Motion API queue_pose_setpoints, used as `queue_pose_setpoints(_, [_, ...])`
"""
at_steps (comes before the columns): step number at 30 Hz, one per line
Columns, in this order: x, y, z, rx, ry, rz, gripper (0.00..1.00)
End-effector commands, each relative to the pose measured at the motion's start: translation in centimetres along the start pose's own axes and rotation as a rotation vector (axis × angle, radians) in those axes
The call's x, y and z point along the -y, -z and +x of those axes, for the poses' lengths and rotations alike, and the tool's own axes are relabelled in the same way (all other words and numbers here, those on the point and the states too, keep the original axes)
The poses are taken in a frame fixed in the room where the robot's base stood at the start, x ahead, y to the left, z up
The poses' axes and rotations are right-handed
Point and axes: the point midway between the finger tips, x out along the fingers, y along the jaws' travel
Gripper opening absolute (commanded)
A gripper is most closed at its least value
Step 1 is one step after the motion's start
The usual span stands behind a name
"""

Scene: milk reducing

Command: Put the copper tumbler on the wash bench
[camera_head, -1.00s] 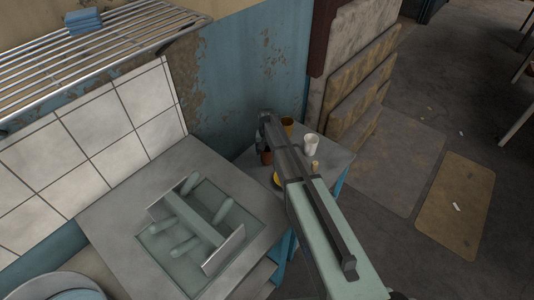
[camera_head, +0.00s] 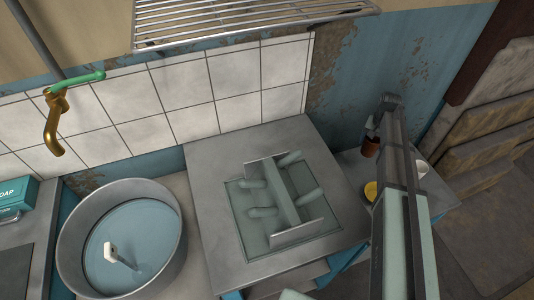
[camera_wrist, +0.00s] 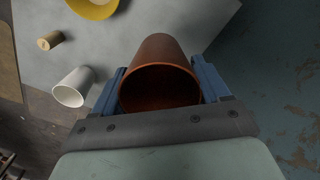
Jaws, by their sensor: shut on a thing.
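My gripper (camera_wrist: 160,84) is shut on the copper tumbler (camera_wrist: 158,62), with a blue finger on either side of it. In the wrist view the tumbler's open mouth faces the camera. In the head view the reddish tumbler (camera_head: 370,147) shows below a blue finger (camera_head: 371,124), left of my arm, against the small side table. It appears raised above that table, though the gap is hard to judge. The grey bench (camera_head: 205,235) stands to the left, with a sunken panel holding a pegged rack (camera_head: 285,197).
A round metal basin (camera_head: 72,250) with water stands at the left under a brass tap (camera_head: 53,135). A wire shelf (camera_head: 250,18) hangs above. On the side table are a yellow dish (camera_wrist: 92,8), a white cup (camera_wrist: 72,88) and a cork-like piece (camera_wrist: 50,41). The bench's near-left surface is bare.

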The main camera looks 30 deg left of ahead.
Motion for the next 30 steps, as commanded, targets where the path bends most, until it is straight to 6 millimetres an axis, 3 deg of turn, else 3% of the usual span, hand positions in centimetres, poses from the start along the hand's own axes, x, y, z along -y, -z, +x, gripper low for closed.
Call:
queue_pose_setpoints(6, [4.3, -5.9, -6.6, -0.006, 0.007, -0.201, 0.43])
queue_pose_setpoints(15, [8.8, -14.3, -14.3, -0.011, 0.015, -0.489, 0.43])
queue_pose_setpoints(21, [10.6, -19.5, -18.1, -0.014, 0.019, -0.653, 0.43])
queue_pose_setpoints(30, [17.8, -22.3, -20.6, -0.007, 0.014, -0.826, 0.43])
